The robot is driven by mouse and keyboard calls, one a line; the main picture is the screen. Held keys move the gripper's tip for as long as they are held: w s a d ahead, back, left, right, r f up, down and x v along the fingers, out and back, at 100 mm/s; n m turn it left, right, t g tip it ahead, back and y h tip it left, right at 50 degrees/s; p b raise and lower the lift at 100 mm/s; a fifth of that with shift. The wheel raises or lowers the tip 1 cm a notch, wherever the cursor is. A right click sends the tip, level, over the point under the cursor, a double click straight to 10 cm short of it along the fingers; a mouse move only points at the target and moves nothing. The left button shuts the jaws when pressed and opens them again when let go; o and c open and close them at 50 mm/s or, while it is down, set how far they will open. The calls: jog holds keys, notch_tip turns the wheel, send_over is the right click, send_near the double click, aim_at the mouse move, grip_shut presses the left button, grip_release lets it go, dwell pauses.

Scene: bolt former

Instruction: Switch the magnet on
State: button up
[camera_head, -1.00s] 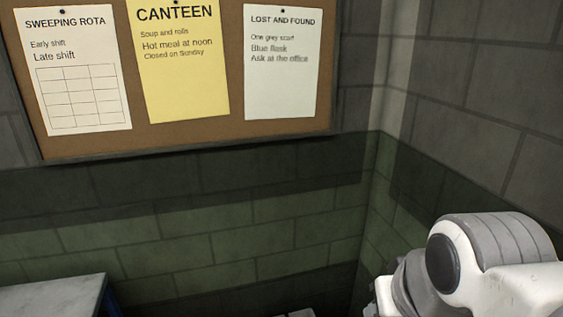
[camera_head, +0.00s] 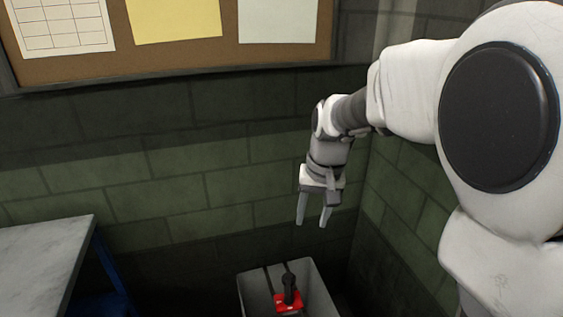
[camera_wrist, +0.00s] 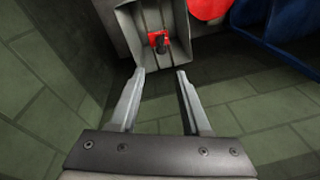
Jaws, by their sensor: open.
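A small red block (camera_head: 288,302) with a black knob or lever (camera_head: 289,286) on top is in a grey open-topped box (camera_head: 247,290) at the bottom of the head view. I take this block to be the magnet; I cannot read which way its knob is set. The red block (camera_wrist: 153,37) also shows in the wrist view, at the top middle, beyond my fingertips. My gripper (camera_head: 312,222) is open and empty, pointing down above the box and apart from it. In the wrist view my gripper (camera_wrist: 160,72) has the block ahead between its fingers.
A grey-topped table (camera_head: 40,262) with blue legs stands at the left. Brick walls (camera_head: 200,190) meet in a corner close behind and to the right of the box. A round red thing (camera_wrist: 208,8) and something blue (camera_wrist: 285,30) show in the wrist view.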

jog(key=g+h+b, duration=0.1)
jog(key=b, duration=0.3)
send_near(288, 288)
notch_tip(288, 288, down, 8)
jog(key=b, duration=0.5)
jog(key=shift+w+r+b, duration=0.15)
jog(key=shift+b, duration=0.2)
grip_shut()
